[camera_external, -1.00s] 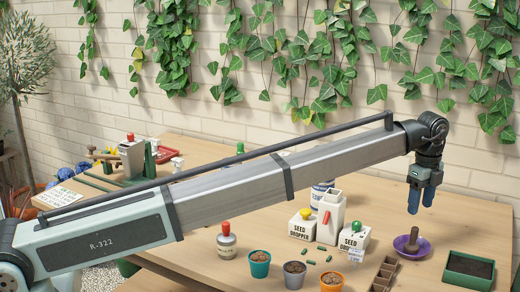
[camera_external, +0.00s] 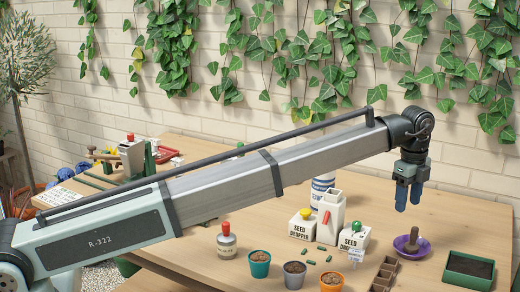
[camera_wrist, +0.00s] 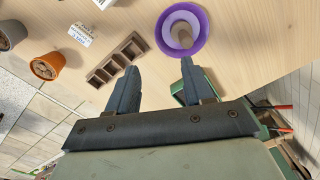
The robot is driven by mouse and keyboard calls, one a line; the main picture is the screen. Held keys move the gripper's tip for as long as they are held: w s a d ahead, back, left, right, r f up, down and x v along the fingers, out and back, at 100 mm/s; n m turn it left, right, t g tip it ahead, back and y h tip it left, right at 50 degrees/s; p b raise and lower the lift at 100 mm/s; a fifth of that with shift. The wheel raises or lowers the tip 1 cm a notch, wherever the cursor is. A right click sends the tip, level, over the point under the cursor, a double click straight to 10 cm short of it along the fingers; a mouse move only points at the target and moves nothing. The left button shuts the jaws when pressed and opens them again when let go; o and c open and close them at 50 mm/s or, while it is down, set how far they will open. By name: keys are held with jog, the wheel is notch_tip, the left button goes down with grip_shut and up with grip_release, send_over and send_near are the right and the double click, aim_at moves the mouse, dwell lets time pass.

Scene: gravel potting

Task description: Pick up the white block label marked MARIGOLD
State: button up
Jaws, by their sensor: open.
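A small white block label (camera_wrist: 82,34) with dark lettering lies on the table at upper left in the wrist view. Its lettering is too small to read for certain. A small white label also shows in front of the right seed dropper in the external view (camera_external: 355,256). My gripper (camera_external: 408,198) is open and empty, pointing down high above the table, to the right of that label. In the wrist view its two fingers (camera_wrist: 159,67) are spread, with bare table between them, and the label is beyond the left finger.
A brown divided tray (camera_wrist: 103,74) lies between the label and my left finger. A purple dish (camera_wrist: 201,19) with an upright brown tool is ahead. An orange pot (camera_wrist: 47,66) stands left of the label. Seed droppers (camera_external: 302,226) and a green soil tray (camera_external: 470,282) are also on the table.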

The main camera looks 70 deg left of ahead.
aim_at(357, 251)
jog(key=s+n, duration=0.3)
jog(key=s, duration=0.9)
jog(key=f+n, duration=0.1)
jog(key=f, duration=0.2)
jog(key=f+n, duration=0.1)
jog(key=f, duration=0.2)
jog(key=s+f+n, duration=0.1)
jog(key=f, duration=0.2)
jog(key=shift+s+d+f, duration=0.1)
jog(key=shift+d+f, duration=0.1)
jog(key=shift+d, duration=0.2)
jog(key=shift+s+f, duration=0.15)
jog(key=shift+f, duration=1.15)
jog(key=shift+s+f, duration=0.1)
jog(key=shift+f, duration=1.15)
grip_shut()
